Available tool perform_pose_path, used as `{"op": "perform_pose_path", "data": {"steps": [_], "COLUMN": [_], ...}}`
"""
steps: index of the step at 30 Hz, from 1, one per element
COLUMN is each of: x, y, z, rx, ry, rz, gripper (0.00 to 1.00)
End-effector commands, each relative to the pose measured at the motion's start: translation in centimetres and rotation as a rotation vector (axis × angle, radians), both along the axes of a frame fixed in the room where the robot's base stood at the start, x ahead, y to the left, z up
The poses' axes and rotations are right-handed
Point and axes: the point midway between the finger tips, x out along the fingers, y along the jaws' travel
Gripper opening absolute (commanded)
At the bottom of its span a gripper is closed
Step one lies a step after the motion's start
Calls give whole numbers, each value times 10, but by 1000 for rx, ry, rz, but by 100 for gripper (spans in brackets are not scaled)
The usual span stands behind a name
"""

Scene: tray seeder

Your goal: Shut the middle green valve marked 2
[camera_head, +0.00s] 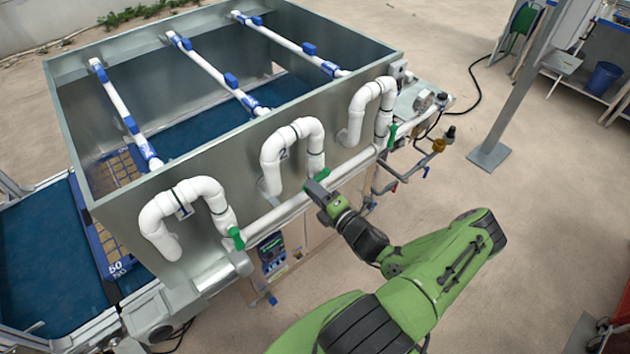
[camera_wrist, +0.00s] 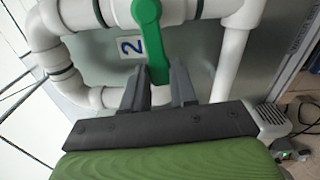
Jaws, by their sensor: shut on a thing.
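The middle green valve handle (camera_wrist: 158,65) fills the centre of the wrist view, beside a label marked 2 (camera_wrist: 130,47). It points down towards my gripper and stands crosswise to the white pipe (camera_wrist: 190,10) behind its pivot. My gripper (camera_wrist: 160,84) has its two dark fingers on either side of the handle's lower end and is shut on it. In the head view the same green handle (camera_head: 322,174) shows at the foot of the pipe marked 2 (camera_head: 284,150). My gripper (camera_head: 316,189) covers part of it there.
Green valve handles of the neighbouring pipes show at lower left (camera_head: 236,238) and upper right (camera_head: 391,135). A long white manifold pipe (camera_head: 280,214) runs along the metal box wall. A control panel (camera_head: 273,258) hangs below it.

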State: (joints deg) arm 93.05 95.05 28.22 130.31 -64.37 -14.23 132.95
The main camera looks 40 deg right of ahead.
Motion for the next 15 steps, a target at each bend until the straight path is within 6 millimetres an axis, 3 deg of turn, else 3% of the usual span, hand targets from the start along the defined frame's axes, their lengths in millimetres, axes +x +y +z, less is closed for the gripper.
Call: {"op": "perform_pose_path", "data": {"steps": [15], "x": [-6], "y": [0], "z": [7], "rx": [127], "ry": [4], "rz": [-3], "gripper": [0]}}
